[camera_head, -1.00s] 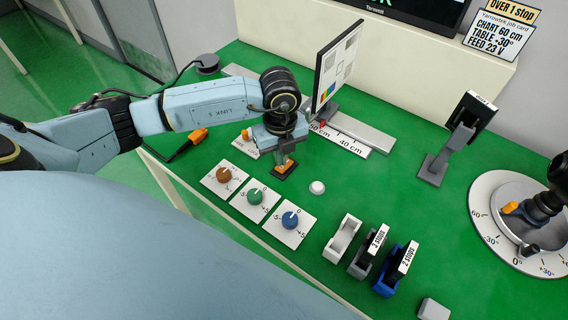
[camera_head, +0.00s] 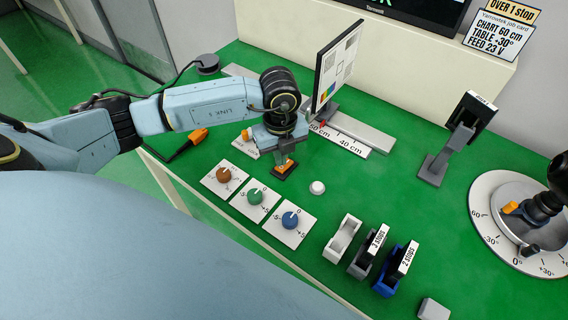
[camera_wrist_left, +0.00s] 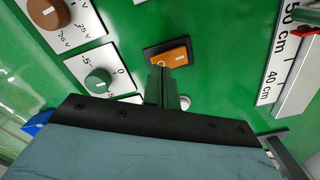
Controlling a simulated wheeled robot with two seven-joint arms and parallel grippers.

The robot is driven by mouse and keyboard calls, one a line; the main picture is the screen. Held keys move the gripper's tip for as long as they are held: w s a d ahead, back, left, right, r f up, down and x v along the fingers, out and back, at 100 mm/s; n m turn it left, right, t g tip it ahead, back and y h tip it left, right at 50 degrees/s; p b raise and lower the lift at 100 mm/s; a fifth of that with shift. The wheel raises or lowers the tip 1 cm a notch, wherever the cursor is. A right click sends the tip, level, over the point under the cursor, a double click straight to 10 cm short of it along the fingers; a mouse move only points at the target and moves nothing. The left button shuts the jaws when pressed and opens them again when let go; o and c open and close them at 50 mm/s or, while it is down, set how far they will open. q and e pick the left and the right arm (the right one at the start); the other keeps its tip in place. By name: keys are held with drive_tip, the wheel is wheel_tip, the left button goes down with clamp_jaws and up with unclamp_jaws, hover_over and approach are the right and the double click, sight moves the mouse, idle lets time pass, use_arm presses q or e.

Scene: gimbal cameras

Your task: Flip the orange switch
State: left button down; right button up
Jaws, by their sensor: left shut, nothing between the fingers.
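The orange rocker switch (camera_head: 287,166) sits in a dark housing on the green table, beyond the three dial plates. It also shows in the left wrist view (camera_wrist_left: 170,56), with white marks on its orange face. My left gripper (camera_head: 283,160) is shut and empty, pointing down at the switch. In the left wrist view its closed fingertips (camera_wrist_left: 160,72) are at the near edge of the switch; whether they touch it I cannot tell. The fingers hide part of the near side of the housing. My right gripper is not in view.
Brown (camera_head: 224,175), green (camera_head: 254,196) and blue (camera_head: 290,219) knobs stand near the front edge. A white button (camera_head: 317,187) is right of the switch. A chart (camera_head: 338,64) on a ruled rail stands behind. Filter holders (camera_head: 367,254) stand at front right.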

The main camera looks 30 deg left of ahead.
use_arm(q)
drive_tip(key=shift+f+b, duration=0.3)
drive_tip(key=shift+f, duration=0.15)
drive_tip(key=shift+f+b, duration=0.3)
drive_tip(key=shift+f, duration=0.05)
idle(0.4)
drive_tip(key=shift+f, duration=0.25)
wheel_tip(320, 180, up, 7)
drive_tip(key=p, duration=0.6)
drive_tip(key=shift+r, duration=0.1)
idle(0.4)
